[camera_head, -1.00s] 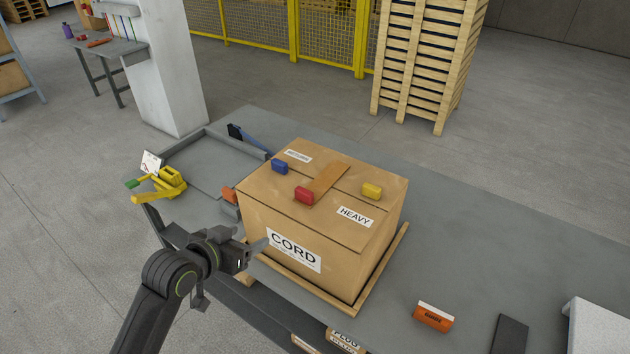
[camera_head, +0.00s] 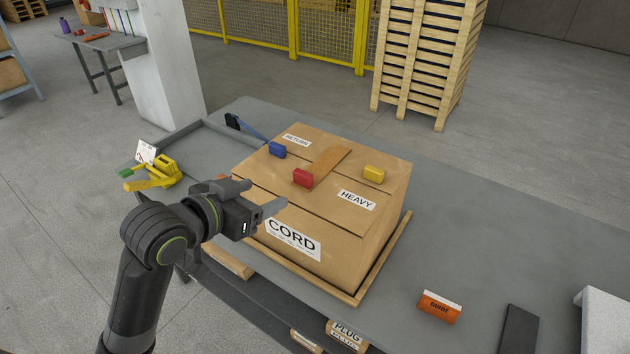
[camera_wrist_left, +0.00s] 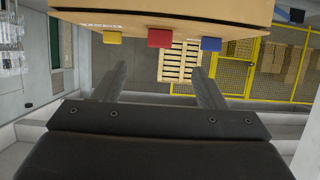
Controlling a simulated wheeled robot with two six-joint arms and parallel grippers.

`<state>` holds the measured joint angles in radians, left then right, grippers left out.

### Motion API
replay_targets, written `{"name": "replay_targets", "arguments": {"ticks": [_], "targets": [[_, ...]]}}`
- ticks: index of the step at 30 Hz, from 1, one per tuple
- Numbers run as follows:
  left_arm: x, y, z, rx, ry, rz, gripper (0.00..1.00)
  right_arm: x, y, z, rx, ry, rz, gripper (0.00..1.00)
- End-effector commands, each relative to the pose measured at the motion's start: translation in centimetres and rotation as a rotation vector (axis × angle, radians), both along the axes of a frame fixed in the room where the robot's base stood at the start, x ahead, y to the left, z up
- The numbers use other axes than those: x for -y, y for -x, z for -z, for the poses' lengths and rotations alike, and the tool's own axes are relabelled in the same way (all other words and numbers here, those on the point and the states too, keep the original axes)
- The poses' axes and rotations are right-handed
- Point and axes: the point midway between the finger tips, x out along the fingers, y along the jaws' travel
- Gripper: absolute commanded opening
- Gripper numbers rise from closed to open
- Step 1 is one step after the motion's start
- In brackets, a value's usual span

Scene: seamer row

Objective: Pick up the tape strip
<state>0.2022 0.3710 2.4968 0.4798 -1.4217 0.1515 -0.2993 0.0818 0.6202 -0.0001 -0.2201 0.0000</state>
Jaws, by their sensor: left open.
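The tape strip (camera_head: 331,164) is a flat brown band lying on the top of a cardboard box (camera_head: 335,262) marked CORD, HEAVY and RETURN. A red block (camera_head: 302,177) sits at its near end. My left gripper (camera_head: 259,199) is open and empty beside the near left side of the box, around the height of its upper edge. In the left wrist view its two fingers (camera_wrist_left: 158,72) are spread apart, with the box (camera_wrist_left: 215,12) across the top. I cannot make out the tape strip there. My right gripper is not in view.
A blue block (camera_head: 277,150) and a yellow block (camera_head: 374,174) also sit on the box top. The box rests on a wooden pallet on a grey table (camera_head: 480,225). A yellow tool (camera_head: 158,175) lies at the left; an orange GUIDE block (camera_head: 439,307) is at the right front.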

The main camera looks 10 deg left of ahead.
Motion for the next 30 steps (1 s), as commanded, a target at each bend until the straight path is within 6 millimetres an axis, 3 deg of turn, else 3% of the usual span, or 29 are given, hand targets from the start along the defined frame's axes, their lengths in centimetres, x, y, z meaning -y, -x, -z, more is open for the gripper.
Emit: {"name": "replay_targets", "arguments": {"ticks": [1,7,18,30], "targets": [[0.1,-0.2,0.6,0.005,-0.001,0.001,0.65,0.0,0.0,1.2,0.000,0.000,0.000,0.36],[0.3,-0.9,0.8,0.006,-0.002,-0.002,0.65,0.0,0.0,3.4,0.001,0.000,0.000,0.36],[2.3,-6.2,2.7,-0.001,0.003,-0.003,0.65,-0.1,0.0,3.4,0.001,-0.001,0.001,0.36],[3.4,-9.2,3.9,-0.002,0.002,-0.003,0.65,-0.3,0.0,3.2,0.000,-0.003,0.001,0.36]]}}
